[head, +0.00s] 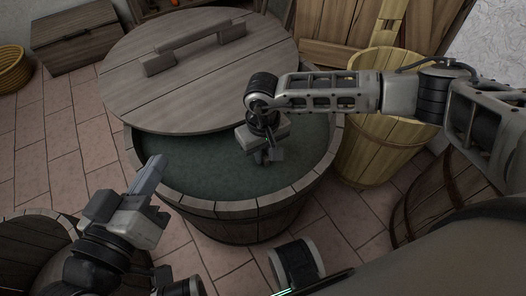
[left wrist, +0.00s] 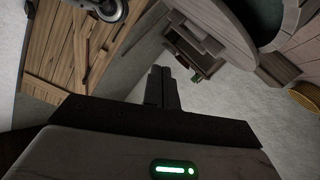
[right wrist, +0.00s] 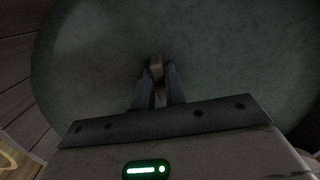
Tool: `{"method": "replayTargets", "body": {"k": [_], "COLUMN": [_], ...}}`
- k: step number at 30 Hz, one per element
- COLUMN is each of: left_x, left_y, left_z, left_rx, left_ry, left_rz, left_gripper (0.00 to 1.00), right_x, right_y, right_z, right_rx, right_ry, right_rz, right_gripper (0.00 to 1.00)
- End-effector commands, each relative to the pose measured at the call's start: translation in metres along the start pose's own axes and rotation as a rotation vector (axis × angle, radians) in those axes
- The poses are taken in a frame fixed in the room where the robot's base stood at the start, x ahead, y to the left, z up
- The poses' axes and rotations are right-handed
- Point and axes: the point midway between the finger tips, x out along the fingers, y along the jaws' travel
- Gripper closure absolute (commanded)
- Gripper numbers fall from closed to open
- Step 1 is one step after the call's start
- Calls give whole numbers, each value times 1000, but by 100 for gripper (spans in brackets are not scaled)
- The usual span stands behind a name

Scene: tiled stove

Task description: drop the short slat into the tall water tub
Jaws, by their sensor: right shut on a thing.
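The wooden water tub (head: 243,207) stands in the middle of the head view, with dark green water (head: 205,170) in its open front part. A round plank lid (head: 200,85) with a handle covers its back part. My right gripper (head: 266,155) hangs over the open water, inside the rim as seen from above. In the right wrist view it is shut on the short slat (right wrist: 156,64), a small brownish piece whose end shows between the fingertips. Most of the slat is hidden. My left gripper (head: 155,168) is at the tub's front left, fingers together and empty.
A lighter wooden tub (head: 375,150) stands right of the water tub, with a dark barrel (head: 430,205) in front of it. A wooden chest (head: 75,37) and a wicker basket (head: 12,68) are at the back left. Tiled floor (head: 60,150) is clear on the left.

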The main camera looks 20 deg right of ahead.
Motion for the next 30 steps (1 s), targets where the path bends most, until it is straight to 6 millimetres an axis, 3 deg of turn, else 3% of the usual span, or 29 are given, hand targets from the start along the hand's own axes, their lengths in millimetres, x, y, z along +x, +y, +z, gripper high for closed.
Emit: {"method": "replayTargets", "body": {"k": [10, 16, 17, 18, 30], "left_x": [1, 0, 0, 0, 0], "left_y": [0, 5, 5, 5, 6], "left_z": [5, -4, -5, -6, -9], "left_rx": [-38, -50, -50, -49, -32], "left_ry": [13, 38, 41, 42, 33], "left_rz": [20, 36, 36, 37, 26], "left_gripper": [100, 100, 100, 100, 100], "right_x": [10, 11, 11, 11, 4], "right_y": [0, 0, 0, 0, 0], "right_z": [0, 0, 0, 0, 0], "right_rx": [0, 0, 0, 0, 0], "right_ry": [1, 1, 0, 0, 0], "right_rz": [0, 0, 0, 0, 0], "right_gripper": [100, 100, 79, 68, 66]}}
